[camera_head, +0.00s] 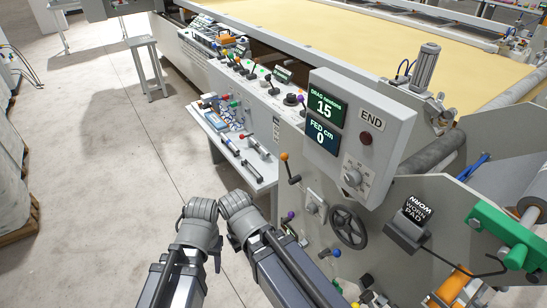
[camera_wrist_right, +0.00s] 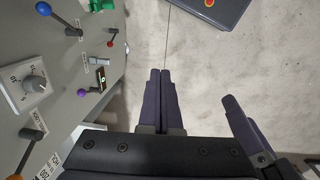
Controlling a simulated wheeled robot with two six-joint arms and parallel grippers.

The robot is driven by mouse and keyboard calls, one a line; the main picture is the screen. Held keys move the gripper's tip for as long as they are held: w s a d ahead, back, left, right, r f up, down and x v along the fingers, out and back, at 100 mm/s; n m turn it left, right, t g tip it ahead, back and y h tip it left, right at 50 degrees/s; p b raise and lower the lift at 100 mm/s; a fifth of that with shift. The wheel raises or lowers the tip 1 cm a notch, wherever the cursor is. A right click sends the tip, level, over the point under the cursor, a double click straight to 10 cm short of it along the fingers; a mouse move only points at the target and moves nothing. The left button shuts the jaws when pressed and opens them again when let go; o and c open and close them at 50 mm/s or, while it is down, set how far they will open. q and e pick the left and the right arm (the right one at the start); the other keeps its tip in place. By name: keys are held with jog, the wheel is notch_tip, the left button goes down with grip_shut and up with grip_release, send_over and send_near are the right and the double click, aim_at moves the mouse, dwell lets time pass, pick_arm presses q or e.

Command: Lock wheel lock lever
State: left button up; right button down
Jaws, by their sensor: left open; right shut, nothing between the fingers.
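The grey end panel carries a black handwheel (camera_head: 347,227). Near it are an orange-knobbed lever (camera_head: 287,168) and a purple-knobbed lever (camera_head: 291,215). I cannot tell from labels which is the wheel lock lever. In the right wrist view, the panel shows levers with orange (camera_wrist_right: 30,136), purple (camera_wrist_right: 85,92), blue (camera_wrist_right: 46,10) and red (camera_wrist_right: 110,44) knobs. My right gripper (camera_wrist_right: 160,73) is shut and empty, apart from the panel, over the floor. My left gripper (camera_wrist_right: 229,100) is open to its right, partly in view. In the head view my arms largely hide both grippers.
A control box (camera_head: 358,138) reading 15 and 0 juts out above the handwheel. A tool shelf (camera_head: 238,148) sticks out along the machine's side. A green clamp-like part (camera_head: 507,232) is at the right. A stool (camera_head: 146,62) stands farther back.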

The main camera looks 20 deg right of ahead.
jog(key=w+d+f+m+t+h+b, duration=0.1)
jog(key=w+d+f+m+t+b, duration=0.1)
jog(key=w+d+f+b, duration=0.95)
jog(key=w+d+r+n+t+h+b, duration=0.1)
jog(key=w+r+n+t+h, duration=0.25)
jog(key=w, duration=0.35)
jog(key=w+r+n+t+h+b, duration=0.2)
jog(key=w+r+n+t+h, duration=0.15)
jog(key=w+r, duration=0.2)
jog(key=w+a+r+n+t+h, duration=0.1)
jog(key=w+a+r+n+t, duration=0.2)
jog(key=w+a+r+n, duration=0.1)
notch_tip(320, 180, up, 3)
jog(key=shift+w+a+f, duration=0.1)
jog(key=shift+w+a, duration=0.45)
jog(key=shift+w, duration=0.2)
